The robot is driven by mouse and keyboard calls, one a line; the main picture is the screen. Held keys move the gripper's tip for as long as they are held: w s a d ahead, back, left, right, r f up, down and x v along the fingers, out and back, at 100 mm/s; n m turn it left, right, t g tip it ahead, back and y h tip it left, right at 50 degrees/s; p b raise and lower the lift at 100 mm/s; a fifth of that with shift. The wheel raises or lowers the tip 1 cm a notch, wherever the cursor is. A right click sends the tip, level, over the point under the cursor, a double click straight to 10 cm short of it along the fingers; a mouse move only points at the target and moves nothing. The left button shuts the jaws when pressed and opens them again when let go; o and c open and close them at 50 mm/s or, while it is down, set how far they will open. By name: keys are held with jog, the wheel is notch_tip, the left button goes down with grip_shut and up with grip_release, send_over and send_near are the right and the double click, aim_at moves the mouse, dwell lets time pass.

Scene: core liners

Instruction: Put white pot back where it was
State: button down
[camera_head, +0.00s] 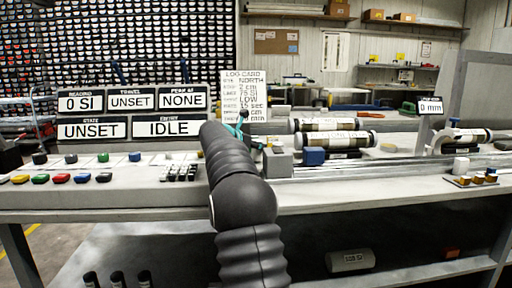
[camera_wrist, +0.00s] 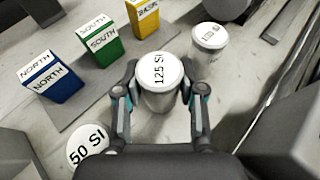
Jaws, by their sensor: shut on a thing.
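A white pot with a lid marked 125 SI (camera_wrist: 160,72) stands upright between the fingers of my gripper (camera_wrist: 160,92) in the wrist view. The gripper is shut on its sides. I cannot tell whether its base touches the bench. A second white pot (camera_wrist: 209,40) stands just beyond it to the right, its label hard to read. A third white pot marked 50 SI (camera_wrist: 88,146) is at the lower left, partly hidden by my gripper. In the head view my arm hides most of the gripper and the held pot; only a teal part shows.
Blue NORTH (camera_wrist: 50,78), green SOUTH (camera_wrist: 100,45) and yellow (camera_wrist: 146,17) blocks stand on a grey strip left of the held pot.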

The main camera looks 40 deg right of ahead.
jog(key=shift+f, duration=0.75)
jog(key=c, duration=0.7)
grip_release()
jog(key=shift+f, duration=0.25)
jog(key=shift+r, duration=0.35)
jog(key=r+v, duration=0.1)
jog(key=v, duration=1.1)
jog(key=shift+r, duration=0.3)
jog(key=shift+r, duration=0.1)
